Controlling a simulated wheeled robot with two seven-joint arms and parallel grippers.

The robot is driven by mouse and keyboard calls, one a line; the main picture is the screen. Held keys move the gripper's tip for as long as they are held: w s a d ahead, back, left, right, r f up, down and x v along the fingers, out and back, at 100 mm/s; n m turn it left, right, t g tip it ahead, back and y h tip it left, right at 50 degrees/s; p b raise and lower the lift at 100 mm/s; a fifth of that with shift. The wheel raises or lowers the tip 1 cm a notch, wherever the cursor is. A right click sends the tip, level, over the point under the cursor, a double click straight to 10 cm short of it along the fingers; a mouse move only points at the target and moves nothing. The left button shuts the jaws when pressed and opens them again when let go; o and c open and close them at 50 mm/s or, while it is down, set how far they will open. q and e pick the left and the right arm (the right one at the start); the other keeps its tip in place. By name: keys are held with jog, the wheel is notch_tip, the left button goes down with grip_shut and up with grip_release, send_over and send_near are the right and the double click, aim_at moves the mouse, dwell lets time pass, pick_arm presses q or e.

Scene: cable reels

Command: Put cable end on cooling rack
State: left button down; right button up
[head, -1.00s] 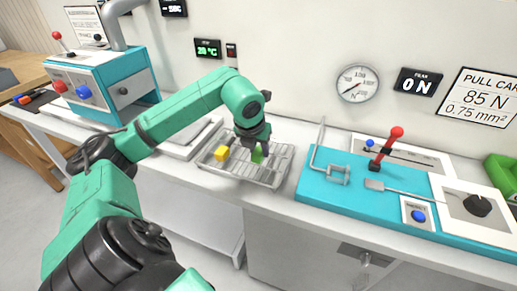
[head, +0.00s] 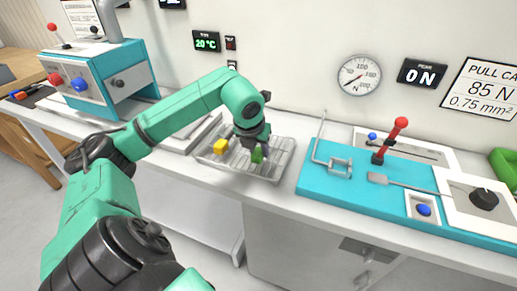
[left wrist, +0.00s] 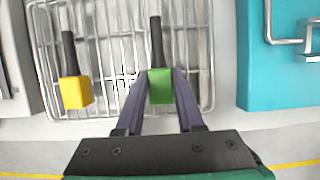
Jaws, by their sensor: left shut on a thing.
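The wire cooling rack (head: 277,168) lies on the white counter and also shows in the left wrist view (left wrist: 110,62). A cable end with a yellow block (head: 220,146) rests on the rack's left part; in the left wrist view the yellow block (left wrist: 76,93) has a black stem. My left gripper (head: 253,151) is over the rack, shut on a cable end with a green block (head: 257,155). In the left wrist view the green block (left wrist: 161,86) sits between the fingers, its black stem pointing away over the wires. I cannot tell whether it touches the rack. My right gripper is not in view.
A teal pull tester (head: 340,185) with a red lever (head: 400,123) stands right of the rack, a small gap between. A teal and white machine (head: 100,80) stands at the left. The counter's front edge runs close before the rack.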

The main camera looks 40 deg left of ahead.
pick_arm(q)
jog(key=shift+f, duration=0.3)
jog(key=shift+c, duration=2.2)
grip_release()
jog(key=shift+r, duration=0.15)
jog(key=w+r+p+v, duration=0.1)
jog(key=p+v, duration=0.5)
jog(key=v, duration=0.6)
jog(key=w+a+p+v, duration=0.1)
jog(key=p+v, duration=0.5)
jog(key=v, duration=0.6)
jog(key=shift+w+r+p, duration=0.35)
jog(key=shift+w+r, duration=0.2)
jog(key=shift+w, duration=0.3)
jog(key=shift+a, duration=0.1)
